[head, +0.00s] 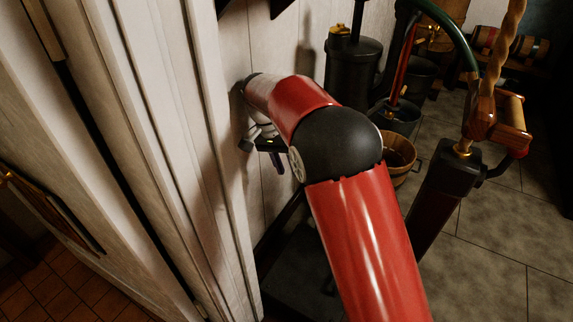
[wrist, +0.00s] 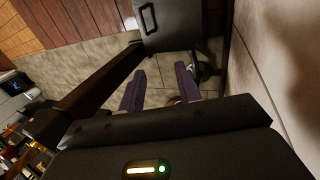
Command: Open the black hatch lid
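A dark grey-black panel with a black loop handle (wrist: 148,18) shows at the top of the wrist view. It looks like the black hatch lid (wrist: 180,30), and its upper part is cut off by the frame edge. My gripper (wrist: 160,70) is open, with two purple fingers apart and only floor visible between them. The panel lies beyond the fingertips, and I see no contact. In the head view my gripper (head: 277,158) is beside the white wall, partly hidden by my red arm. I cannot make out the lid clearly in the head view.
The pale wall (wrist: 262,55) runs close along the gripper's right side. A dark beam (wrist: 100,85) crosses on its left. In the head view, a black canister (head: 352,75), a wooden bucket (head: 397,155) and a dark post (head: 445,190) stand nearby. Tiled floor (head: 500,240) is clear at right.

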